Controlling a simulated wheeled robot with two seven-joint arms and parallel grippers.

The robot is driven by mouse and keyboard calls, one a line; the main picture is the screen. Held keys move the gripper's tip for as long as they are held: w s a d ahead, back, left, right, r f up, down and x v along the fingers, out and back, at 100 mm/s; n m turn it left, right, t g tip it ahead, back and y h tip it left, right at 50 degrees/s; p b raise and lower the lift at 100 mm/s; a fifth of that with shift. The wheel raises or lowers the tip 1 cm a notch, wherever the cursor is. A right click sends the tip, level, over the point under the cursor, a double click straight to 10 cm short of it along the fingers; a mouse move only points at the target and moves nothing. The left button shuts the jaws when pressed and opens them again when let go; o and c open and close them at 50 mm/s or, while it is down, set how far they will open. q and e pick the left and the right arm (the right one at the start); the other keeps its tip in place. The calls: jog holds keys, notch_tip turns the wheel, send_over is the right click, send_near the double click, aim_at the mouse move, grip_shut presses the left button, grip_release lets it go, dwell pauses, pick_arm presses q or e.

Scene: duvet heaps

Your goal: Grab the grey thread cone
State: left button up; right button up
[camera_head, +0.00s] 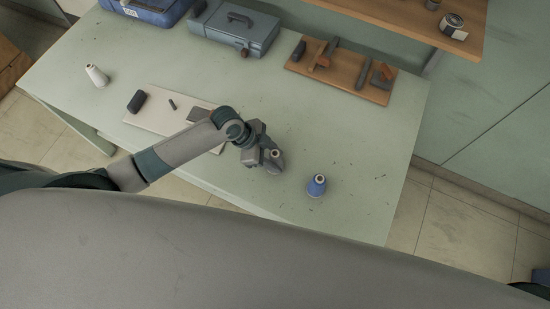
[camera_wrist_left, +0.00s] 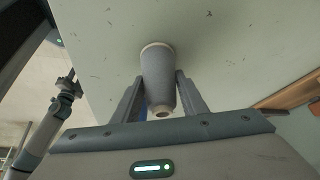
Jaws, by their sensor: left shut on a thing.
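The grey thread cone (camera_head: 276,155) is at my left gripper (camera_head: 266,160), near the front of the pale green table (camera_head: 350,145). In the left wrist view the grey cone (camera_wrist_left: 159,75) sits between the two fingers, its wide base pointing away toward the table top and its narrow tip toward the palm. My left gripper (camera_wrist_left: 160,88) is shut on it. I cannot tell whether its base touches the table. A blue thread cone (camera_head: 316,186) stands just right of the gripper. A white thread cone (camera_head: 96,75) stands at the table's left. My right gripper is not in view.
A pale board (camera_head: 160,121) with dark items lies under my left arm. A wooden board with tools (camera_head: 340,77) is at the back right. A blue-grey case (camera_head: 234,27) and a blue box (camera_head: 150,10) stand at the back. The table's right side is clear.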

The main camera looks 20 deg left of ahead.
aim_at(275, 154)
pick_arm(q)
jog(key=shift+r, duration=0.15)
jog(key=shift+r+b, duration=0.4)
jog(key=shift+r, duration=0.15)
notch_tip(275, 154, up, 2)
jog(key=shift+r+b, duration=0.1)
jog(key=shift+b, duration=0.5)
jog(key=s+d+r+b, duration=0.1)
jog(key=s+r+b, duration=0.2)
jog(key=s+r, duration=0.4)
jog(key=s, duration=0.4)
jog(key=shift+s+r, duration=0.15)
jog(key=shift+s, duration=0.15)
